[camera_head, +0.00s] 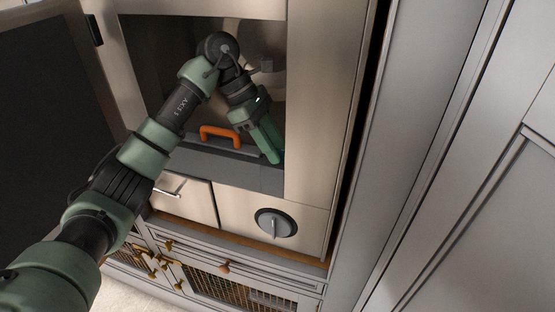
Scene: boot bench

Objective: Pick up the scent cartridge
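My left gripper (272,155) reaches down inside the open compartment of the tall beige cabinet. Its green fingers point down at the front right of the compartment floor. A small blue sliver (281,157) shows beside the fingertips; it may be part of the scent cartridge, but I cannot tell. I cannot see whether the fingers are open or closed on it. No other thing that could be the scent cartridge is clear in view. My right gripper is not in view.
An orange handle (220,134) stands on a grey part at the compartment floor, left of my fingers. The dark door (50,110) is open at left. Below are a flap with a bar handle (168,191), a round knob (275,224) and grille-front drawers. The cabinet's right wall is close to my gripper.

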